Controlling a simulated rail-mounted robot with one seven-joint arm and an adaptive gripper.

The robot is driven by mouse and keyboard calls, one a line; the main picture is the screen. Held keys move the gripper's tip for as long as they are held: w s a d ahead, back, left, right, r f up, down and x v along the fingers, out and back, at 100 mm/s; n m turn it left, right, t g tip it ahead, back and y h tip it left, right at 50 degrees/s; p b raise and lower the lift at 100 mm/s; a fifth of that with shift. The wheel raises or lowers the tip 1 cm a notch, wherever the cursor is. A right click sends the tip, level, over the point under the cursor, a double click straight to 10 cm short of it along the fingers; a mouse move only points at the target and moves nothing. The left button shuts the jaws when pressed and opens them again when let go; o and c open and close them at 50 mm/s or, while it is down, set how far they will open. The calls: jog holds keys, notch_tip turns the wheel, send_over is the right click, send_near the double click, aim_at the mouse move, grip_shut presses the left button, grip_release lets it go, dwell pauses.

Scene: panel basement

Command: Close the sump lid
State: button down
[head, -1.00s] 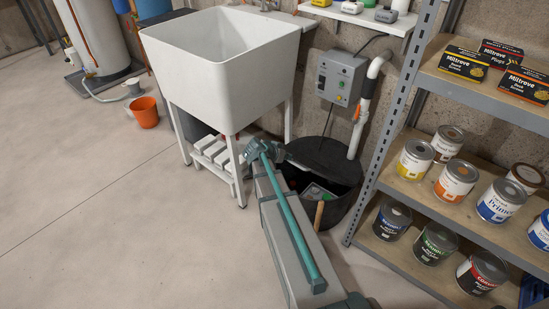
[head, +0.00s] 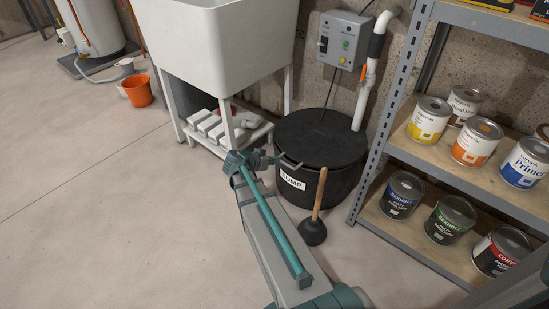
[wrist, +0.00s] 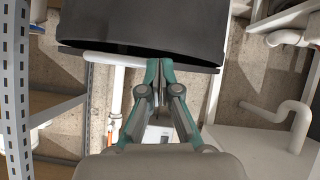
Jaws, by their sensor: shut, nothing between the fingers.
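The black sump lid (head: 320,133) lies flat over the round black sump basin (head: 305,187), which carries a white SUMP label. No opening shows between lid and basin in the head view. My gripper (head: 273,160) is beside this handle, at the rim. In the wrist view my gripper (wrist: 160,65) is shut and empty, its tips close to the large black curved body. I cannot tell whether the fingertips touch the handle or lid.
A plunger (head: 314,220) with a wooden stick stands on the floor before the basin. A white sink (head: 222,50) is to the left. A metal shelf (head: 376,160) with paint cans is to the right. A grey control box (head: 342,40) hangs behind.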

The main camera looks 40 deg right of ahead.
jog(key=shift+a+f+b, duration=0.1)
jog(key=shift+f+b, duration=0.35)
jog(key=shift+f, duration=0.6)
jog(key=shift+a, duration=0.1)
